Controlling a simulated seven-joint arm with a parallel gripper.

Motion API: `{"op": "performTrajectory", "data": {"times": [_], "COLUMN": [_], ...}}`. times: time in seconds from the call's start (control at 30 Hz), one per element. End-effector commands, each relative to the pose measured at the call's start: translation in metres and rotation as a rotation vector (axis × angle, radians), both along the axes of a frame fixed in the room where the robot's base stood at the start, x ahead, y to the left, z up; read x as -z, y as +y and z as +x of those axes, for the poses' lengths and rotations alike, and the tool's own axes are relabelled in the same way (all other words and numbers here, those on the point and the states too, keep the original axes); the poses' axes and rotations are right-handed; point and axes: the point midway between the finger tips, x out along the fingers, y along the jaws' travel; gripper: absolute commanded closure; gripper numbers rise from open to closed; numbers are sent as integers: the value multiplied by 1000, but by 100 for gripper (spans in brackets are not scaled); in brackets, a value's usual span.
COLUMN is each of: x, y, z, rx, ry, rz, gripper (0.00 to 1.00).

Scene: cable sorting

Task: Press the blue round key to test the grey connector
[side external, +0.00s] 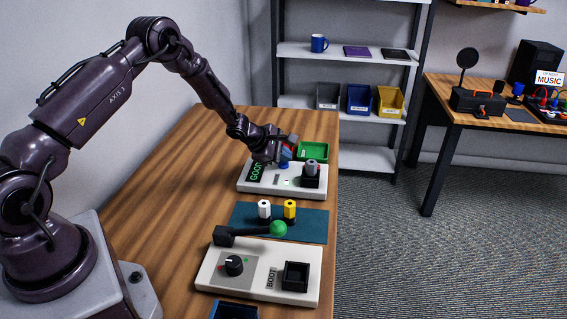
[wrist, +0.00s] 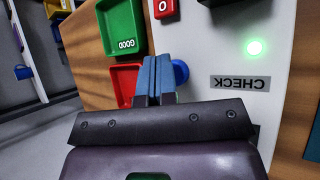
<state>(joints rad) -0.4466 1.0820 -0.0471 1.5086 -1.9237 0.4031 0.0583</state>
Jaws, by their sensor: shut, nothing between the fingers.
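The blue round key (wrist: 181,72) shows in the wrist view on the white test panel (wrist: 275,115), just right of my fingertips and partly hidden by them. My gripper (wrist: 155,62) is shut and empty, its blue fingers at the key; I cannot tell whether they touch it. In the side view my gripper (side external: 287,153) is low over the panel (side external: 268,186). The grey connector (side external: 312,169) stands upright in a black socket (side external: 311,182) at the panel's right. A display (side external: 256,171) reads GOOD in green. A green light (wrist: 255,48) is lit beside the CHECK label (wrist: 240,83).
A green tray (side external: 313,151) lies behind the panel; a red tray (wrist: 124,84) shows beside it. In front, a teal mat (side external: 308,222) holds white (side external: 264,209) and yellow (side external: 289,210) connectors. A BOOT panel (side external: 224,276) with a green-knobbed lever (side external: 278,229) is nearer.

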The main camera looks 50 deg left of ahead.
Motion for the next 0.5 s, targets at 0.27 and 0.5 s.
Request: {"op": "performTrajectory", "data": {"times": [0.27, 0.5], "x": [-13, -13], "y": [0, 0], "z": [0, 0], "rx": [-1, -1], "ry": [0, 0], "rz": [-1, -1], "gripper": [100, 100]}}
